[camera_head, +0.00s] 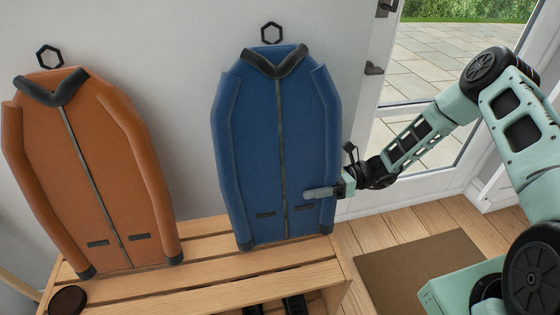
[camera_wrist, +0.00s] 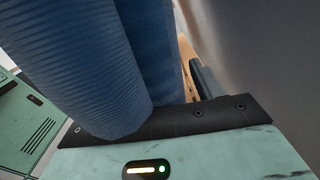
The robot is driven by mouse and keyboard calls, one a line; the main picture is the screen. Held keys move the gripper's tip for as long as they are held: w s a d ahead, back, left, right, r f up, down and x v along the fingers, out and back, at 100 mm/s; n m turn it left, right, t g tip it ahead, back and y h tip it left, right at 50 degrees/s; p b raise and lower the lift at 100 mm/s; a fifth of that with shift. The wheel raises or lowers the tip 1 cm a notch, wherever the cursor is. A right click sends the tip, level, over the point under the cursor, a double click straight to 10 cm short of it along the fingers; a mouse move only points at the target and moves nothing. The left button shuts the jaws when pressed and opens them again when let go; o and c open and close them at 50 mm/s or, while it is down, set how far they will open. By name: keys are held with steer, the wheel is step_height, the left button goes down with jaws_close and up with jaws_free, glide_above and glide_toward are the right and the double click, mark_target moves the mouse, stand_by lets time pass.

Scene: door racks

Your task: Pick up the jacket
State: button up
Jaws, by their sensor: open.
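A blue jacket (camera_head: 262,140) with a dark collar hangs upright against the wall below a hexagonal hook. An orange jacket (camera_head: 85,165) hangs to its left. My gripper (camera_head: 322,191) is at the lower right edge of the blue jacket, with a grey finger reaching in front of the right sleeve. In the wrist view the blue jacket (camera_wrist: 95,60) fills the left and middle, right up against the dark edge of the gripper body. A dark finger (camera_wrist: 203,80) shows to the right of the fabric. The other finger is hidden, and contact is unclear.
A slatted wooden bench (camera_head: 210,267) stands below the jackets, with dark shoes (camera_head: 294,304) under it and a dark round object (camera_head: 67,300) at its left end. A brown mat (camera_head: 420,268) lies on the floor. A glazed door (camera_head: 405,110) stands to the right.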

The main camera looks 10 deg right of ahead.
steer(key=c, duration=1.4)
steer(key=shift+o, duration=0.2)
steer(key=shift+r, duration=0.15)
